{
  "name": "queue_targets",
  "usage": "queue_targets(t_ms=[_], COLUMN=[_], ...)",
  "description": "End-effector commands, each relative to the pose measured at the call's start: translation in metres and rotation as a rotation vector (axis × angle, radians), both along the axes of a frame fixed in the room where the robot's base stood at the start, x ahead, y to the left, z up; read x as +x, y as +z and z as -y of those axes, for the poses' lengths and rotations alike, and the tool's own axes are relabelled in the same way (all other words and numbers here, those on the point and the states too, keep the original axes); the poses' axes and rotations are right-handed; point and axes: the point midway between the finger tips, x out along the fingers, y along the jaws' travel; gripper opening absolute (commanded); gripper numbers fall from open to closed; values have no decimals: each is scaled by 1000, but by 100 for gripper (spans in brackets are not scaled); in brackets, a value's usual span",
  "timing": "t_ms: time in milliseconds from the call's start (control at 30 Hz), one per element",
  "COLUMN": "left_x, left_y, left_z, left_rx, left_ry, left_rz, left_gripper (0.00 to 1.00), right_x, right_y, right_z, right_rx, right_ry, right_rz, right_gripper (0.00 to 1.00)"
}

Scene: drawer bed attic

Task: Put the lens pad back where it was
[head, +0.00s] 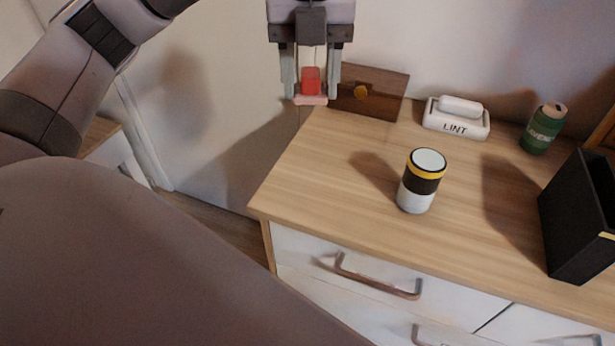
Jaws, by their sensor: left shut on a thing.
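My left gripper (310,92) points down at the top middle of the head view. Its two grey fingers are shut on a small red block with a pink flat base, which appears to be the lens pad (311,82). The pad hangs in front of the wall, near the dresser's back left corner. The picture does not show clearly how high above the dresser top (325,185) it is. My right gripper is not in view.
On the dresser stand a brown panel with an orange knob (385,92), a white LINT box (456,120), a green spool (543,130), a white-and-black jar with a yellow band (420,182) and a black holder (578,215). The front left of the top is clear.

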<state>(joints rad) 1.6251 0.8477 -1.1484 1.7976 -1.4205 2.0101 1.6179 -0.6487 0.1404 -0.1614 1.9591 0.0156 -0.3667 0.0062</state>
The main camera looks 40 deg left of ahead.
Motion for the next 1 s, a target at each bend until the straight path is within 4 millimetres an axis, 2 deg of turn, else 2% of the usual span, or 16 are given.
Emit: queue_targets(t_ms=[33,300,500,833,1000], left_x=[-1,-1,-1,0,-1], left_y=[-17,-74,-117,-146,-172], left_z=[0,0,-1,0,-1], left_rx=[-1,-1,1,0,1], left_ry=[0,1,2,2,3], left_rz=[-7,-6,-5,-3,-4], left_gripper=[23,23,23,23,23], right_x=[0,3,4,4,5], right_y=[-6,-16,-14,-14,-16], right_z=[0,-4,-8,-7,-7], right_rx=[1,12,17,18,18], right_ry=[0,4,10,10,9], right_rz=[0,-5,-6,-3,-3], right_gripper=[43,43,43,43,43])
